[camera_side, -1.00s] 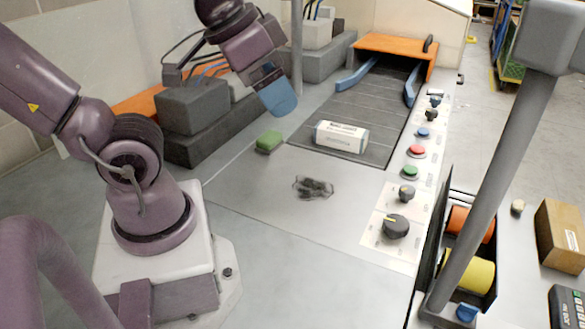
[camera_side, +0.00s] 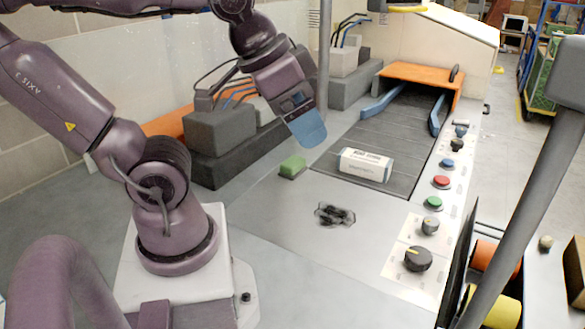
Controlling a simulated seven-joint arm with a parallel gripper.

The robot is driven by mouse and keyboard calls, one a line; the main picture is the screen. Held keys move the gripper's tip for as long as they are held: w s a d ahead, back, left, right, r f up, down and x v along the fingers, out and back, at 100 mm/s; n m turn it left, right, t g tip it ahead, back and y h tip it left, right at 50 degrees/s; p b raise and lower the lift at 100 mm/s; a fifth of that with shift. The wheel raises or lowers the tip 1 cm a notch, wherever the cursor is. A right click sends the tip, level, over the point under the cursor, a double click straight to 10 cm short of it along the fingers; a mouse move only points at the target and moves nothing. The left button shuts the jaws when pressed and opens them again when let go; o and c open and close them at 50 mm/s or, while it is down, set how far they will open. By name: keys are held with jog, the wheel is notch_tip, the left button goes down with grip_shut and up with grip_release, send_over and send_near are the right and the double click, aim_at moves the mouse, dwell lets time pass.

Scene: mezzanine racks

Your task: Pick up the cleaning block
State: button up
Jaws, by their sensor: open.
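The cleaning block, a small green block (camera_side: 292,167), lies on the grey metal worktop, short of the conveyor's near left corner. My gripper (camera_side: 311,138), with blue fingers, hangs above and slightly right of the block in the picture. It is open, and the block is apart from it. The gap between the fingers is hard to make out from this side.
A dark smudge (camera_side: 335,215) marks the worktop nearer the camera. A white printed package (camera_side: 366,166) lies on the dark conveyor (camera_side: 405,125). Buttons and knobs line the panel (camera_side: 433,215) at right. Grey boxes (camera_side: 219,130) stand behind my gripper.

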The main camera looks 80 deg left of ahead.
jog(key=shift+a, duration=0.1)
jog(key=n+g+y, duration=0.2)
jog(key=n+y, duration=0.1)
jog(key=n, duration=0.5)
send_near(293, 161)
jog(key=x, duration=1)
jog(key=shift+f, duration=0.15)
jog(key=c, duration=0.9)
